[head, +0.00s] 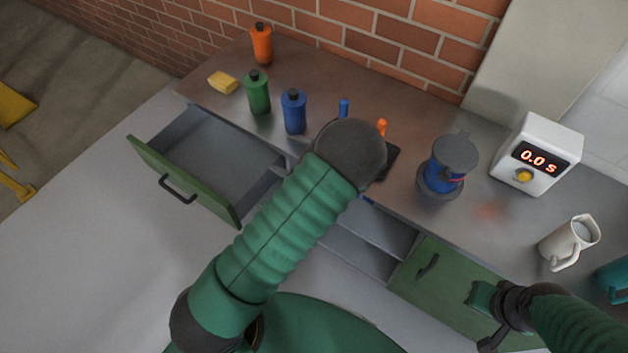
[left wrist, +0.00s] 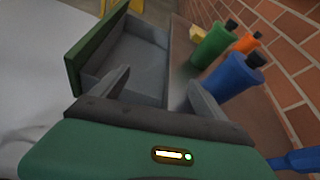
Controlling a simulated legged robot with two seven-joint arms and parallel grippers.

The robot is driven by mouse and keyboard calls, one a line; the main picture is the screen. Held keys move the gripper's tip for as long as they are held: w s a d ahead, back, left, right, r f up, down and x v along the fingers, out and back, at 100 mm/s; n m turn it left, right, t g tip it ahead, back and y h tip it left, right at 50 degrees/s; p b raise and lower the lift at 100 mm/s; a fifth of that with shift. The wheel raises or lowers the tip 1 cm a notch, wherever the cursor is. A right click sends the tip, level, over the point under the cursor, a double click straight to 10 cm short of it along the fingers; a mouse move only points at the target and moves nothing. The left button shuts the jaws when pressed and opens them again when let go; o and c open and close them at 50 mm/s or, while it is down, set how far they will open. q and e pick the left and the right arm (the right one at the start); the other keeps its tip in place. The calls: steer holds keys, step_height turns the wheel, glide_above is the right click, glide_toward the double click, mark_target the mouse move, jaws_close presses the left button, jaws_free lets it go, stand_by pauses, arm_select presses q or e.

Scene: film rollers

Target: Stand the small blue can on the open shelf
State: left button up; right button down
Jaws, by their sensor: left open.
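A blue can-like vessel with a grey lid (head: 447,172) stands on the counter right of centre in the head view. I cannot tell for sure that it is the small blue can. The open shelf (head: 365,245) is a grey recess under the counter's front edge, partly hidden by my left arm. My left gripper (left wrist: 157,80) is open and empty in the left wrist view, pointing toward the open drawer and counter edge. In the head view my arm hides its fingers. My right gripper (head: 490,310) is at lower right, before the green cabinet front; its jaws are unclear.
A green-fronted drawer (head: 185,180) is pulled out at left. Blue (head: 293,112), green (head: 257,93) and orange (head: 261,44) bottles and a yellow sponge (head: 222,83) stand behind it. A white timer (head: 537,152) and a cream jug (head: 568,243) are at right. A brick wall closes the back.

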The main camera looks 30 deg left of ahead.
arm_select(q)
steer(key=s+d+n+g+h, duration=0.25)
steer(key=s+n+h, duration=0.2)
steer(key=s, duration=0.25)
steer(key=s+d+r+n+t+h, duration=0.1)
steer(key=s+d+r+n+h, duration=0.1)
steer(key=s+d+n+h, duration=0.2)
steer(key=s+d+r+n+t+h, duration=0.2)
steer(key=d+n+h, duration=0.3)
steer(key=d+n, duration=0.3)
steer(key=shift+s+d+r, duration=0.6)
steer(key=shift+s+d, duration=0.3)
steer(key=shift+d, duration=0.2)
arm_select(e)
steer(key=shift+s+a+r, duration=0.25)
steer(key=shift+a+r, duration=0.05)
steer(key=shift+a, duration=0.3)
arm_select(q)
steer(key=shift+d+n, duration=0.25)
steer(key=shift+d, duration=0.1)
arm_select(e)
steer(key=shift+d, duration=0.35)
